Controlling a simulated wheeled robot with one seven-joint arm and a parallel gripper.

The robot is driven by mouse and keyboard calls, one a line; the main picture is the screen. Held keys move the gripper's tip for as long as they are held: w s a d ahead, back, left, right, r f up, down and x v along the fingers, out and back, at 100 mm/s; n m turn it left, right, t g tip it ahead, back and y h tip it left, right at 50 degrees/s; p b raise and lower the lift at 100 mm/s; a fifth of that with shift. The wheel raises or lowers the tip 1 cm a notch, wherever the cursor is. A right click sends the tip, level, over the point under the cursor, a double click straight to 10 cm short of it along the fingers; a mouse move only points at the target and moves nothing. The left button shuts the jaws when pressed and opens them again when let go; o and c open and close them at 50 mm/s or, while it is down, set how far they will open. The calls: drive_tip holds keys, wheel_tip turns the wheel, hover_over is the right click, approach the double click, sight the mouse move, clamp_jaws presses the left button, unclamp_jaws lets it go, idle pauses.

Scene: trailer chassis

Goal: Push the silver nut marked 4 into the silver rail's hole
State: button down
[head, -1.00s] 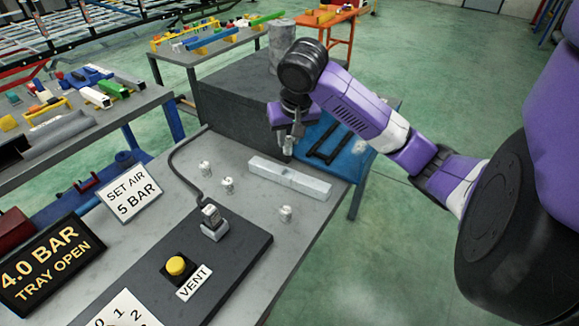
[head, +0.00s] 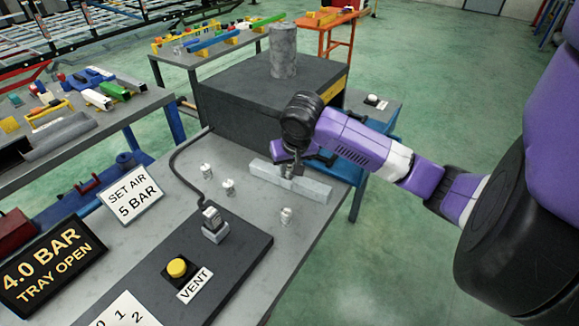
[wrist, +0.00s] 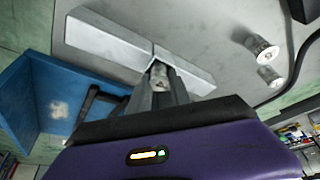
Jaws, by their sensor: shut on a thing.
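The silver rail (head: 312,190) lies on the grey bench top; it also shows in the wrist view (wrist: 105,38). My gripper (head: 289,174) is down at the middle of the rail, in front of the hole's area. In the wrist view my gripper (wrist: 160,80) is shut on a small silver nut (wrist: 160,70), close against the rail at a dark gap across its middle. I cannot read the nut's mark or tell whether it sits in the hole.
Three other silver nuts (head: 206,171) (head: 228,187) (head: 286,215) stand apart on the bench. A black panel (head: 235,258) bears a silver-topped fitting (head: 214,225) and a yellow button (head: 177,267). A dark box (head: 235,105) stands behind the rail.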

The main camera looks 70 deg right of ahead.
drive_tip(key=shift+f, duration=0.2)
drive_tip(key=c, duration=1.2)
unclamp_jaws()
drive_tip(key=shift+r, duration=0.1)
